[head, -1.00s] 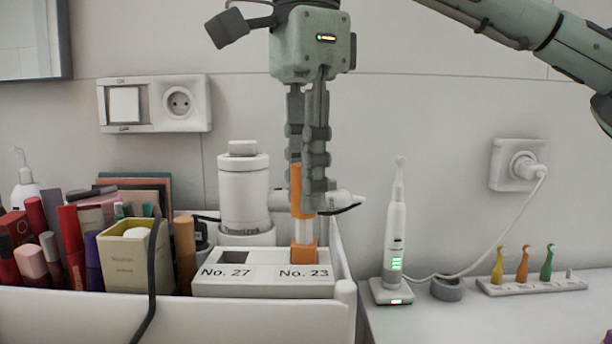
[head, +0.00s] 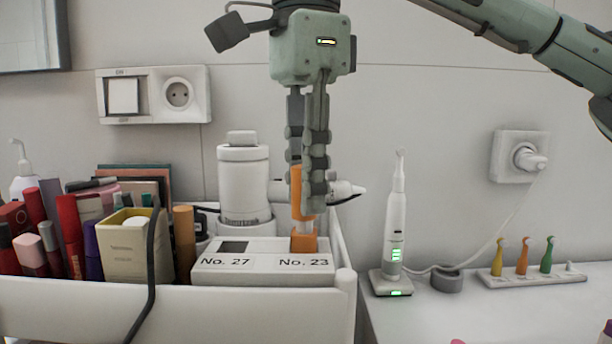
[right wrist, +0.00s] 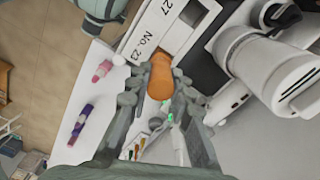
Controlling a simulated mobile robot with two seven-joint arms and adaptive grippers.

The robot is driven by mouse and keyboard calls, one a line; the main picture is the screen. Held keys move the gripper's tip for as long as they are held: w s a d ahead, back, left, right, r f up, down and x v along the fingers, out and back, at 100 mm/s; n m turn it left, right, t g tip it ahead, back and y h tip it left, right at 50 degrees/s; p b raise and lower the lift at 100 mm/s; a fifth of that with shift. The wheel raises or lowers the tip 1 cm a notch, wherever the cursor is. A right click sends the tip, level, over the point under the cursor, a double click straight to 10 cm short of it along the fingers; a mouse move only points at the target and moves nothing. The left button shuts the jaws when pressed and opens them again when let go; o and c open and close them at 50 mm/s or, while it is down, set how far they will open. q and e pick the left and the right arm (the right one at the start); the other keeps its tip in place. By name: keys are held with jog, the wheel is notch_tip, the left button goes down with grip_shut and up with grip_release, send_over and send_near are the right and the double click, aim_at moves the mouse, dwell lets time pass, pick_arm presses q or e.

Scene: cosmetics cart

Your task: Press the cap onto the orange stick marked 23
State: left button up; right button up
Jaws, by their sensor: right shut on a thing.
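The orange stick's base (head: 304,243) stands upright in the No. 23 slot of the white holder (head: 225,267). My right gripper (head: 308,195) points down above it, shut on the orange cap (head: 297,186). The cap is upright and in line with the base. A short pale stretch of the stick shows between the cap's lower end and the base, so the cap is not flush with it. The right wrist view shows the cap (right wrist: 160,75) between the fingers, hiding the base. My left gripper is not in view.
The No. 27 slot (head: 234,247) looks empty. A white cylindrical device (head: 244,185) stands close behind the holder. A cosmetics bin (head: 127,252) and lipsticks crowd the left. An electric toothbrush (head: 395,230) stands right of the cart's wall (head: 345,290).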

jog(key=shift+f, duration=0.55)
dwell(0.6)
dwell(0.4)
jog(key=o, duration=1.3)
jog(key=shift+r+p, duration=0.5)
jog(key=shift+r, duration=3.5)
jog(key=shift+c, duration=0.2)
grip_shut()
